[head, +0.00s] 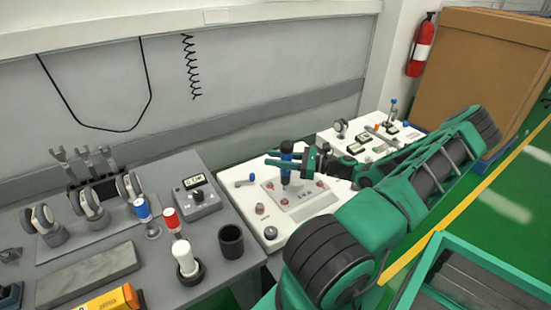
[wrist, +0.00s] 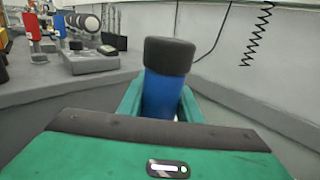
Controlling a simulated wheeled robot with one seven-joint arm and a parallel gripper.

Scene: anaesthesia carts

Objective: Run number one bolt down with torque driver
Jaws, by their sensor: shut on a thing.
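My gripper (head: 277,158) is shut on the torque driver (head: 286,171), a blue upright cylinder with a black cap. The driver stands over a raised light plate (head: 300,205) on the white cart top, with its lower end at or near the plate; I cannot tell whether it touches a bolt. Small reddish bolt heads (head: 320,184) show on the plate around it. I cannot read which is number one. In the wrist view the driver's blue body and dark cap (wrist: 168,55) rise between my green fingers (wrist: 190,105).
A second white cart (head: 365,140) with instruments stands to the right. The wall is close behind.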

